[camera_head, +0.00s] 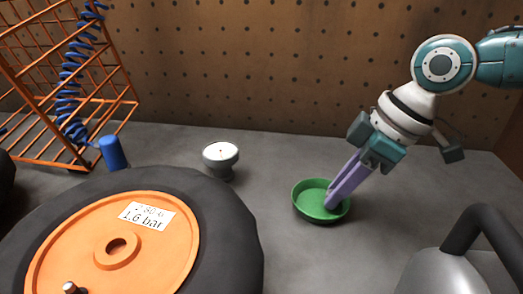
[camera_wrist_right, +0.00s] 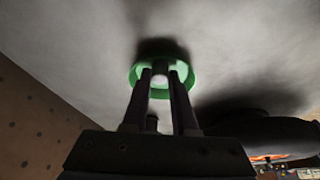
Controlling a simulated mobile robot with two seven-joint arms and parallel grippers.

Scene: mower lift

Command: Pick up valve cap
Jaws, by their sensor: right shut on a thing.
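A round green dish (camera_head: 309,197) stands on the grey bench, right of the wheel. My right gripper (camera_head: 334,203) reaches down into it from the upper right, its purple fingers tilted and their tips inside the rim. My left gripper is not in view.
A black wheel with an orange hub (camera_head: 60,235) fills the lower left, with a small metal valve end (camera_head: 70,287) on it. A round gauge (camera_head: 220,158) and a blue cylinder (camera_head: 112,153) stand behind. An orange wire rack (camera_head: 75,95) is at left, a grey handled can (camera_head: 445,275) at lower right.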

